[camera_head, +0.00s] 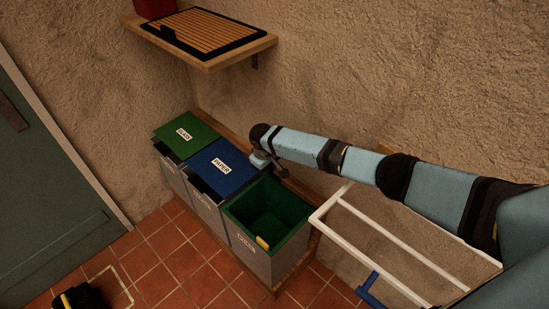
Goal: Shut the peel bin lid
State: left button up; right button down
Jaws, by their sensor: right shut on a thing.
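An open grey bin (273,257) with a green inside stands at the right end of a row of bins. I cannot read its front label, and I cannot make out a raised lid on it. A small yellow piece (262,243) shows at its front inside wall. My right gripper (262,160) is behind the row, close to the back right corner of the blue lid and the back left of the open bin. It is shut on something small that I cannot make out. My left gripper is not in view.
A green lid (172,140) marked glass and a blue lid (230,175) marked paper lie closed to the left. A wooden shelf (235,58) hangs above. A white rail frame (335,234) stands close right of the open bin. Tiled floor (155,262) lies in front.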

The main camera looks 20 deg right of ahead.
jog(key=shift+s+a+f, duration=0.15)
jog(key=shift+a+f, duration=0.1)
jog(key=shift+a, duration=0.05)
jog(key=c, duration=1.1)
grip_release()
jog(key=shift+r, duration=0.1)
notch_tip(320, 180, up, 14)
jog(key=a+b, duration=0.1)
jog(key=shift+s+a+f, duration=0.2)
jog(key=shift+s, duration=0.05)
